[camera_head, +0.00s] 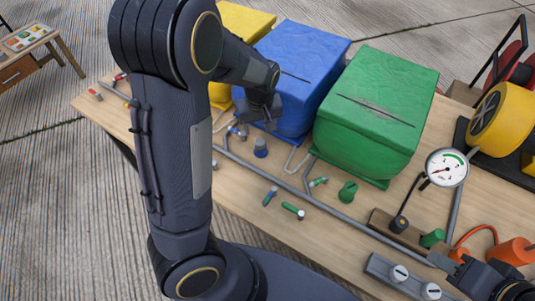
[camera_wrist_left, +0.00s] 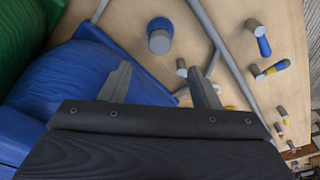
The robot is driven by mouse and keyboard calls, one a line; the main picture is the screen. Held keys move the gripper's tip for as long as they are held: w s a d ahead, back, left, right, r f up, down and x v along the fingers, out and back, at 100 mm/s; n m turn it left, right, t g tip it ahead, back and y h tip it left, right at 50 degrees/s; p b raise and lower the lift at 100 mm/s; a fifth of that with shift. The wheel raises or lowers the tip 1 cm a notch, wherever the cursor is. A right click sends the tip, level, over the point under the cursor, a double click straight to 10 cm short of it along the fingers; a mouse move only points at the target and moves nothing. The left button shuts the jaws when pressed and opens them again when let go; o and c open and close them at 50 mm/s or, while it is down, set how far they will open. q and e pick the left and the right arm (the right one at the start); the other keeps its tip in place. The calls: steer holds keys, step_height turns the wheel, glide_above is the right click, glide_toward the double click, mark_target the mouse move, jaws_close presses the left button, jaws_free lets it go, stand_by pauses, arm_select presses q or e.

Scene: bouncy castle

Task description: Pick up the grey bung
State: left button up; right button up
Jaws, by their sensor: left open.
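I cannot single out a plainly grey bung. A short blue bung with a greyish top (camera_head: 261,148) stands on the table in front of the blue block; it also shows in the left wrist view (camera_wrist_left: 159,37), beyond my fingertips. My left gripper (camera_head: 258,118) hangs beside the blue block, above and behind that bung. In the left wrist view, its fingers (camera_wrist_left: 160,72) are apart with nothing held between them. A green bung (camera_head: 347,192) stands in front of the green block. My right gripper (camera_head: 482,280) is at the bottom right; its jaws are unclear.
Blue (camera_head: 304,62) and green (camera_head: 375,110) blocks stand along the table's back. A long grey pipe (camera_head: 300,198) crosses the table, with several small coloured pegs (camera_head: 292,211) beside it. A dial gauge (camera_head: 446,167) and orange bung (camera_head: 513,250) are at right. My left arm hides part of the table.

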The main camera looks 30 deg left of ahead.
mark_target(260, 142)
arm_select(q)
steer(key=f, duration=0.2)
steer(key=f+b, duration=0.1)
steer(key=f, duration=0.5)
steer(key=shift+w+a+b, duration=0.2)
steer(key=shift+w+b, duration=0.1)
steer(key=shift+b, duration=0.05)
steer(key=c, duration=1.1)
